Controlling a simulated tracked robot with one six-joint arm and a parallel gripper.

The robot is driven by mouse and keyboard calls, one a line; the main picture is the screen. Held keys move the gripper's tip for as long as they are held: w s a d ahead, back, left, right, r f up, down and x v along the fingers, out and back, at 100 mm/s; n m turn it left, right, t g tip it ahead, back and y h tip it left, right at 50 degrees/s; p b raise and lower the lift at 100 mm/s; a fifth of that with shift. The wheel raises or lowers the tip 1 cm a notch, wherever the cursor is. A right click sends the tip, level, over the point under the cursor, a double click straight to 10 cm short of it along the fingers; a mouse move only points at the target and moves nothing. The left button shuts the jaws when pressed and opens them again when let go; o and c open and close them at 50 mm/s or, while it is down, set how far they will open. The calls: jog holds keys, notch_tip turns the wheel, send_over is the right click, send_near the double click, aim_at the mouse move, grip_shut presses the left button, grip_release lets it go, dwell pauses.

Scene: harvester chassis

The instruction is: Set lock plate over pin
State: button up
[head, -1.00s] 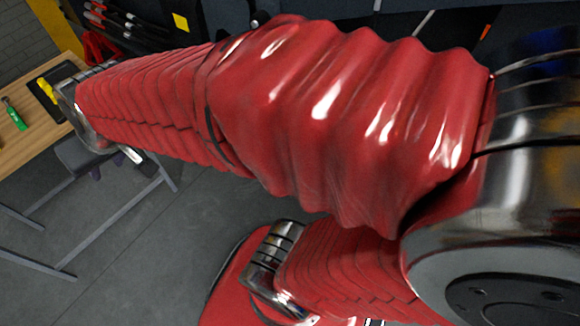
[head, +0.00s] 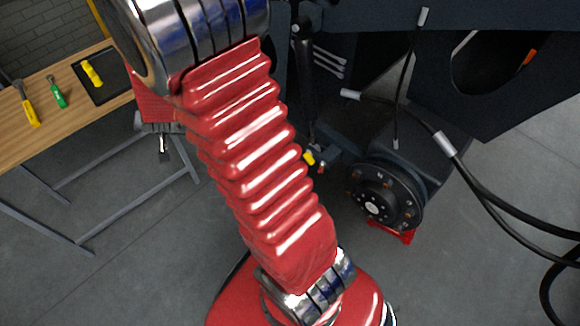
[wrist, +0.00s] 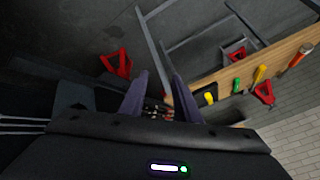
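In the wrist view my gripper (wrist: 160,88) shows as two dark purple fingers that stand apart. Small dark and reddish parts (wrist: 158,111) show in the gap between them, too small to name, and I see nothing clearly held. A small yellow piece (head: 92,73) lies on a black tray (head: 112,88) on the wooden bench. It also shows in the wrist view (wrist: 210,98), right of the fingers. I cannot tell whether it is the lock plate. The pin cannot be made out. A small yellow fitting (head: 308,158) is on the dark chassis (head: 450,110), beside my arm.
A green-handled tool (head: 57,92) and a yellow-handled hammer (head: 27,104) lie on the bench (head: 75,130). A round black hub (head: 385,192) sits low on the chassis. Black hoses (head: 490,205) hang at the right. Grey floor is open at lower left.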

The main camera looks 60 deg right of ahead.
aim_at(319, 172)
jog(key=s+d+f+m+g+h, duration=0.2)
jog(key=s+d+f+m+h, duration=0.15)
jog(key=d+f, duration=0.6)
jog(key=s+d+f+m+g+h, duration=0.3)
jog(key=d+f, duration=0.4)
jog(key=f, duration=0.6)
jog(key=s+d+f+m+g+h, duration=0.1)
jog(key=s+f, duration=0.3)
jog(key=s, duration=0.4)
jog(key=s+d+f+g+h, duration=0.2)
jog(key=s+f, duration=0.3)
jog(key=s, duration=0.3)
jog(key=s+d+f+m+g+h, duration=0.1)
jog(key=s+d+f, duration=0.2)
jog(key=s, duration=0.5)
jog(key=shift+d+f+m+g, duration=0.3)
jog(key=shift+f+m+g, duration=0.1)
jog(key=shift+f, duration=0.35)
jog(key=shift+h, duration=0.25)
jog(key=x, duration=1.3)
jog(key=shift+w+d+f, duration=0.1)
jog(key=shift+d+f, duration=0.1)
jog(key=shift+d, duration=0.15)
jog(key=shift+c, duration=0.6)
